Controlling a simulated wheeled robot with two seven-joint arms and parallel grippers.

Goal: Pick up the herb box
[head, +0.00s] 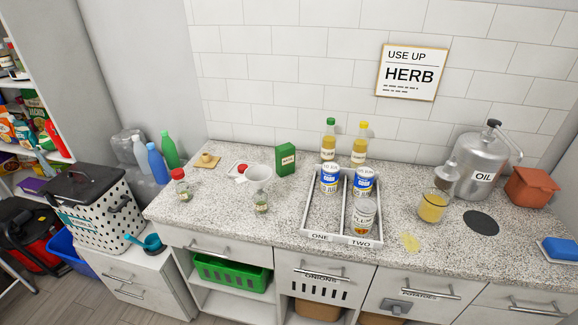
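A small green box (286,160) with a pale label stands upright on the speckled counter (225,222), near the tiled back wall. Its label is too small to read surely; it is the only green box on the counter. A wall sign (411,73) reads "USE UP HERB". Neither of my grippers is in view, so nothing shows them near the box.
A white funnel-like vessel (258,178) and a small jar (261,202) stand left of the box. A metal OIL canister (484,165) stands further right. The front left counter is fairly clear.

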